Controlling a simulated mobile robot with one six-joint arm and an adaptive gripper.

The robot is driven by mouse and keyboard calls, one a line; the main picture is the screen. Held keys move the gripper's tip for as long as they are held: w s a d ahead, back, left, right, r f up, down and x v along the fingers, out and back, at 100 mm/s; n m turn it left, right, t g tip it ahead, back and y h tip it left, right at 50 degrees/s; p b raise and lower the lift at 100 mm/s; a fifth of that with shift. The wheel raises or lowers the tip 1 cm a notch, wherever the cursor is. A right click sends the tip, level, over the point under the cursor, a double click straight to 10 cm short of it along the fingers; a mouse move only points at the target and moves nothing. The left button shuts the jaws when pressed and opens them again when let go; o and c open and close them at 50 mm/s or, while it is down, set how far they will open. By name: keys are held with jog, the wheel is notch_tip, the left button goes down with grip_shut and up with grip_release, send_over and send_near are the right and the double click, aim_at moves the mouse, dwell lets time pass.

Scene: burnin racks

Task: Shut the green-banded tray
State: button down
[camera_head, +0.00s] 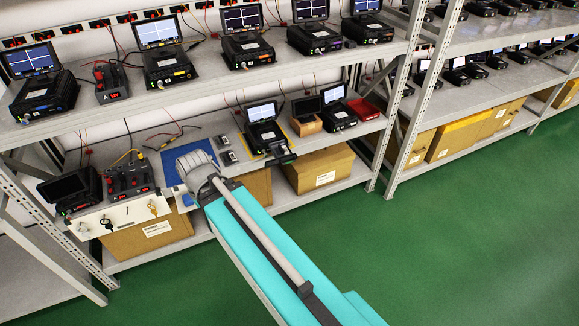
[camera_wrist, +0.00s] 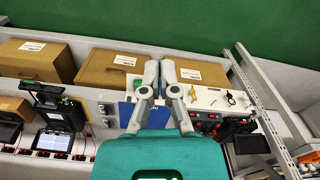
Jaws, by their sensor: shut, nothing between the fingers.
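A black tray (camera_head: 281,159) juts from the front of a small black tester with a lit screen (camera_head: 262,112), on the lower shelf. In the wrist view, what looks like the same tray (camera_wrist: 46,88) stands out at the left, with a small green patch on it. The band is too small to read clearly. My gripper (camera_wrist: 159,68) is shut and empty, fingers together, over the shelf's front edge between the blue mat and the white key panel. In the head view my gripper is left of the tray and apart from it; its fingertips are hidden.
A blue mat (camera_head: 176,166) and small grey modules (camera_head: 228,157) lie left of the tester. A white panel with keys (camera_head: 122,218) hangs at the shelf front. Cardboard boxes (camera_head: 318,168) stand below. The green floor (camera_head: 440,240) in front is clear.

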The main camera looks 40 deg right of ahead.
aim_at(289, 162)
jog(key=w+d+f+m+t+y+b, duration=0.2)
jog(key=w+d+f+m+t+b, duration=0.25)
jog(key=d+f+b, duration=0.35)
jog(key=w+d+f+m+t+y+b, duration=0.1)
jog(key=w+d+f+m+t+b, duration=0.35)
jog(key=d+b, duration=0.55)
jog(key=s+d+f+m+t+h+b, duration=0.2)
jog(key=d+m+b, duration=0.2)
jog(key=d, duration=0.3)
jog(key=s+d+f+m+t+h+b, duration=0.1)
jog(key=d+m+b, duration=0.3)
jog(key=d, duration=0.4)
jog(key=s+d+f+m+t+h+b, duration=0.2)
jog(key=d+m+t+h+b, duration=0.1)
jog(key=d+b, duration=0.3)
jog(key=shift+s+d+f+m+h+b, duration=0.4)
jog(key=shift+d+m+h, duration=0.1)
jog(key=shift+d, duration=0.25)
jog(key=shift+w, duration=0.15)
jog(key=b+x, duration=0.3)
jog(key=x, duration=1)
jog(key=shift+w+f, duration=0.1)
jog(key=shift+w, duration=0.25)
